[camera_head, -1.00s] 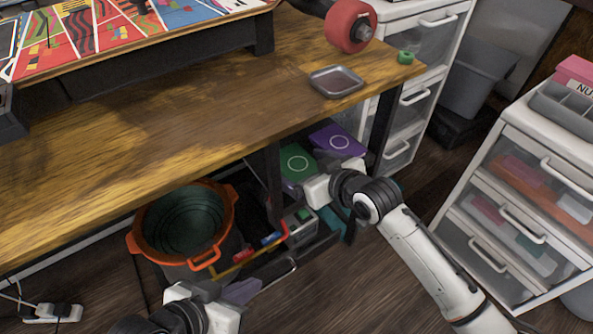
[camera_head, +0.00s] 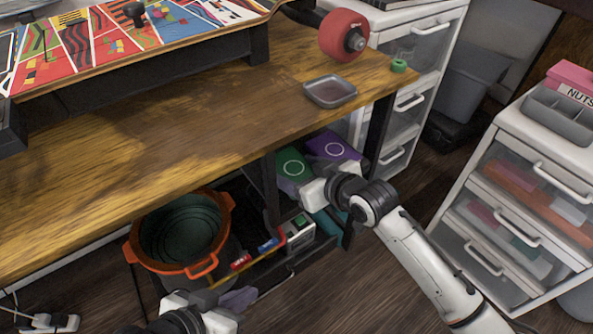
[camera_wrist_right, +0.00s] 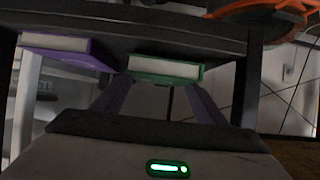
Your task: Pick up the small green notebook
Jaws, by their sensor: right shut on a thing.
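The small green notebook (camera_head: 292,166), with a white ring on its cover, is under the workbench beside a purple notebook (camera_head: 332,146). In the right wrist view the green notebook (camera_wrist_right: 165,70) shows its pale page edge, with my fingers reaching it from both sides. My right gripper (camera_head: 300,190) is shut on its near end; the fingertips are partly hidden. In the right wrist view the purple notebook (camera_wrist_right: 65,48) is at the left, clear of my fingers. My left gripper (camera_head: 240,298) is low in the head view, away from the notebooks; its finger gap is unclear.
The wooden workbench (camera_head: 150,150) overhangs the notebooks. A dark bucket with an orange rim (camera_head: 200,268) stands left of them. A bench leg (camera_head: 376,130) is close on the right. White drawers (camera_head: 500,190) stand further right. Open floor (camera_head: 340,290) lies in front.

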